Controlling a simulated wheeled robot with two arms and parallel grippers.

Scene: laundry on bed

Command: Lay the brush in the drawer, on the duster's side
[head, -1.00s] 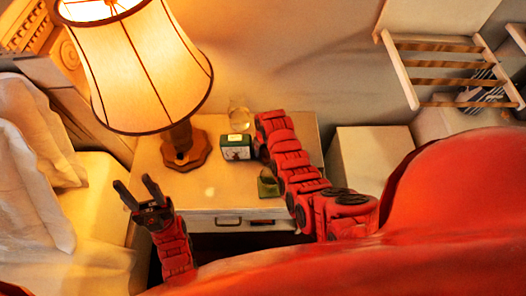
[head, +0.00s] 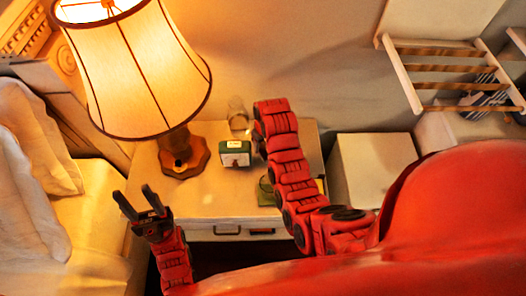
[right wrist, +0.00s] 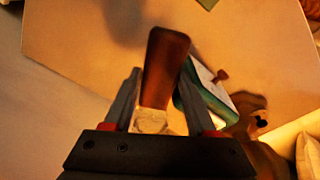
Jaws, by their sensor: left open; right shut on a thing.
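The brush (right wrist: 165,65), with a dark brown handle and a pale lower part, is held between the fingers of my right gripper (right wrist: 152,98) in the right wrist view. It hangs above the nightstand top. My left gripper (head: 138,200) is open and empty, at the nightstand's left front corner. The drawer (head: 205,231) is in the nightstand's front, with handles; I see no inside of it. I cannot make out a duster.
On the nightstand (head: 222,203) stand a lit lamp (head: 145,75), a green and white box (head: 235,154), a clear glass (head: 238,118) and a green object (head: 266,191) partly behind my arm. A pale cabinet (head: 372,168) stands to the right, a bed (head: 90,240) to the left.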

